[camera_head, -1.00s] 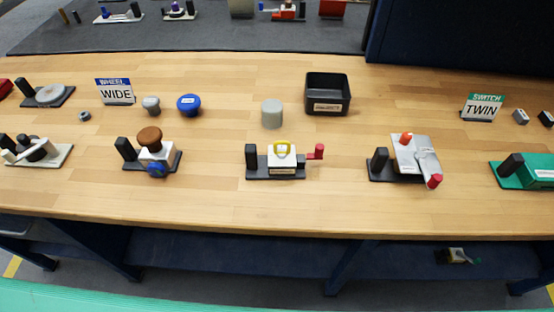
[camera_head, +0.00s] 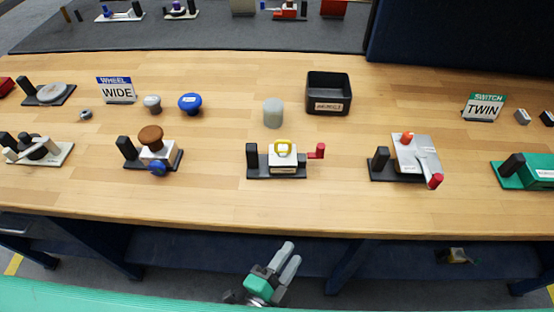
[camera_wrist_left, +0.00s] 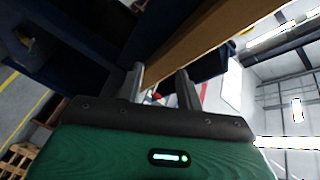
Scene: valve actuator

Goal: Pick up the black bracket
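I cannot tell for sure which part is the black bracket. Several devices on the wooden table have black bases with an upright black post, such as the middle one (camera_head: 252,158), which also carries a white block with a yellow ring and a red-tipped lever. My left gripper (camera_head: 288,260) is below and in front of the table's front edge, apart from all the devices. In the left wrist view its two fingers (camera_wrist_left: 160,88) are spread with nothing between them. My right gripper is in neither view.
The wooden table (camera_head: 220,205) has a clear front strip. Behind the devices stand a black tray (camera_head: 328,88), a grey cylinder (camera_head: 273,114), a blue knob (camera_head: 190,103) and a WIDE sign (camera_head: 116,90). A dark lower shelf (camera_head: 210,255) lies beneath the table.

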